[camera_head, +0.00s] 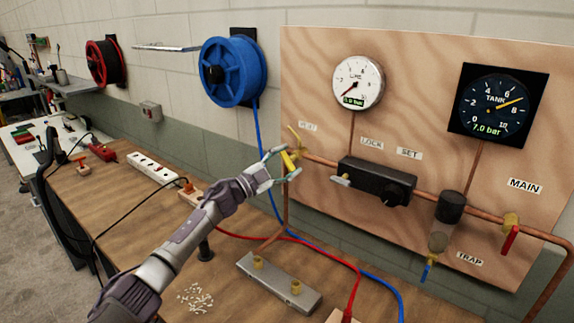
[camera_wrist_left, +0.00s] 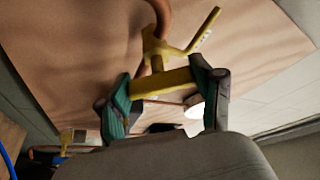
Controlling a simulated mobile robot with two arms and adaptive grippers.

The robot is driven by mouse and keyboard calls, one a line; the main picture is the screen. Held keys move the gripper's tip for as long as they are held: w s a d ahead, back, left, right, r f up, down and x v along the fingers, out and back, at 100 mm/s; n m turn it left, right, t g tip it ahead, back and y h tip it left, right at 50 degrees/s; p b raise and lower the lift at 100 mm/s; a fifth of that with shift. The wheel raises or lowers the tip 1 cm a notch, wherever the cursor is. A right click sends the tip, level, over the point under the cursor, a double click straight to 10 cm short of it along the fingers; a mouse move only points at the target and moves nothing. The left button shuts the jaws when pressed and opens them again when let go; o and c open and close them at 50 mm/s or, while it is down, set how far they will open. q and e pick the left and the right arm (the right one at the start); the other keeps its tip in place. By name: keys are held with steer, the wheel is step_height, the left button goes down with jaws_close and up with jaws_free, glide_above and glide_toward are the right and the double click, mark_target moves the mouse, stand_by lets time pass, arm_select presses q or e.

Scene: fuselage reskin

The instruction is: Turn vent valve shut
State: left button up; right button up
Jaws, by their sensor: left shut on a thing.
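The vent valve (camera_head: 297,152) is a yellow fitting at the left end of the copper pipe on the wooden panel, below a partly hidden label. A thin yellow arm of it points up and left. My left gripper (camera_head: 281,164) is shut on the valve's thicker yellow bar. In the left wrist view, the valve (camera_wrist_left: 155,47) has a thin yellow arm slanting up and right. The gripper's green fingers (camera_wrist_left: 163,86) stand at both ends of the thick yellow bar. My right gripper is not in view.
The wooden panel (camera_head: 310,62) carries a white gauge (camera_head: 358,83), a dark TANK gauge (camera_head: 497,105) reading 7.0 bar, a black regulator block (camera_head: 372,180) and a red-handled MAIN valve (camera_head: 510,235). A metal manifold (camera_head: 280,284) and blue and red hoses lie on the bench below.

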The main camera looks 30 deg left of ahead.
arm_select(q)
steer(key=m, duration=0.2)
steer(key=m+g, duration=0.1)
steer(key=m, duration=0.1)
steer(key=shift+g+h, duration=0.3)
steer(key=shift+h, duration=0.1)
steer(key=shift+m+g+p, duration=0.55)
steer(key=shift+m+g, duration=0.25)
steer(key=shift+m, duration=1.4)
steer(key=o, duration=1.2)
steer(key=shift+c, duration=0.2)
steer(key=v, duration=1.2)
steer(key=shift+d+r, duration=0.1)
steer(key=shift+d, duration=0.05)
